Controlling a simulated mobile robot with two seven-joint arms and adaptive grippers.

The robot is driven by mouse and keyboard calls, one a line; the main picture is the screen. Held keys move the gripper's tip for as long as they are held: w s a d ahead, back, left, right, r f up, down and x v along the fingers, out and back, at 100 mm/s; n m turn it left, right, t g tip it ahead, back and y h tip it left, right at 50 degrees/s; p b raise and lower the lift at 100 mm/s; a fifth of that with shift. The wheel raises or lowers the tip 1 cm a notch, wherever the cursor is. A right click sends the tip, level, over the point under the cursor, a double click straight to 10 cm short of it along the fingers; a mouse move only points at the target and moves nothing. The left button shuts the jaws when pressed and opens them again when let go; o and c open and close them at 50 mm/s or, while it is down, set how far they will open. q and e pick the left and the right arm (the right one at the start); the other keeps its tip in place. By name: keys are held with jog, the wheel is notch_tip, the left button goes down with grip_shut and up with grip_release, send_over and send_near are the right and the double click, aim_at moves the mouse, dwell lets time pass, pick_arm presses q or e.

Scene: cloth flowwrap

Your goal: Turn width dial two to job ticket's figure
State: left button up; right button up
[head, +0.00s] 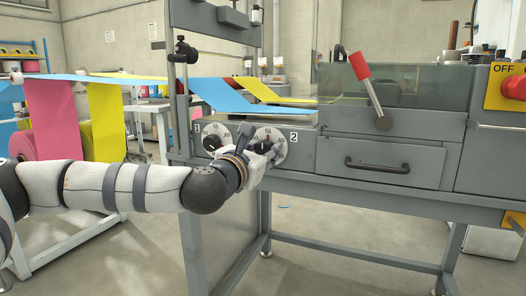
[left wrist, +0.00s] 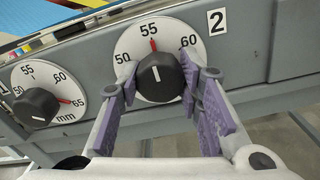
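Width dial two (head: 282,135) is a round white scale with a black knob on the grey machine front, beside a "2" label. In the left wrist view dial two (left wrist: 132,42) shows 50, 55 and 60, and the red pointer of its black knob (left wrist: 156,82) stands at about 55. My left gripper (head: 264,152) is in front of this dial. In the left wrist view its purple-padded fingers (left wrist: 160,84) are spread on either side of the knob, with gaps seemingly left. I cannot make out a job ticket. My right gripper is out of view.
Dial one (head: 213,137) is close to the left; its red pointer is near 65 in the left wrist view (left wrist: 66,84). Blue web (head: 235,100) runs above.

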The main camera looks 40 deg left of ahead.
pick_arm(q)
jog(key=c, duration=0.4)
